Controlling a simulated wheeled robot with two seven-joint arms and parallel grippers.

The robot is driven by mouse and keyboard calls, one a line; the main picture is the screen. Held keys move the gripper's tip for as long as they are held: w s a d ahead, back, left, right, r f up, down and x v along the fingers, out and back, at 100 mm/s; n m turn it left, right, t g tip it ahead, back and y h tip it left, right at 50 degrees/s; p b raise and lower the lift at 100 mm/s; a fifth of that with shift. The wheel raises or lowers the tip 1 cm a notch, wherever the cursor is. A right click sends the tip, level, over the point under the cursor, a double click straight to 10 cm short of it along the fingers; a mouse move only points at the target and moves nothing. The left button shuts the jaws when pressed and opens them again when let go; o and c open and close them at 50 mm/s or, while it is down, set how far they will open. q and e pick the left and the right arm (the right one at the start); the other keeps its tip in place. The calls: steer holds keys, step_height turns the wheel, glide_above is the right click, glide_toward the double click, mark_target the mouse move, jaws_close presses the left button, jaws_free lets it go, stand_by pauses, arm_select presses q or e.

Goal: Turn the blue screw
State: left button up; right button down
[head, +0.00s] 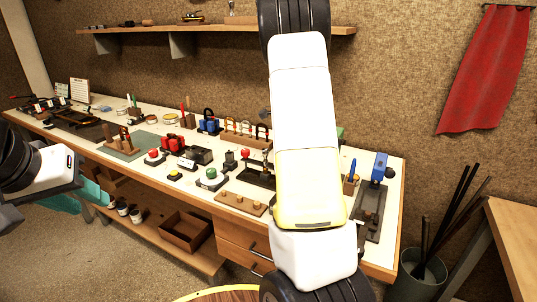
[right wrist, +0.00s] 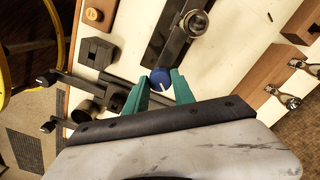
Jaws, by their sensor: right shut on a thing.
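In the right wrist view, the blue screw (right wrist: 160,77) shows as a round blue head with a pale line across it. It sits at the end of a dark metal bar. The two teal fingers of my right gripper (right wrist: 161,86) are shut on it, one on each side. In the head view, my white and yellow right arm stands in front of the bench, and the screw and right fingertips cannot be made out. My left gripper (head: 80,199) is at the left edge, in front of the bench, with its teal fingers apart and nothing visible between them.
The bench (head: 392,225) holds several small tools and fixtures. A wooden block with pegs (head: 241,203) and a blue clamp-like tool (head: 380,168) stand near my right arm. A bin of rods (head: 420,275) is on the floor at right. A shelf (head: 215,30) hangs above.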

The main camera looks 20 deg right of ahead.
steer(key=shift+w+r, duration=0.1)
steer(key=c, duration=1.1)
jaws_free()
steer(key=shift+o, duration=0.2)
step_height(320, 180, up, 8)
steer(key=shift+f, duration=0.15)
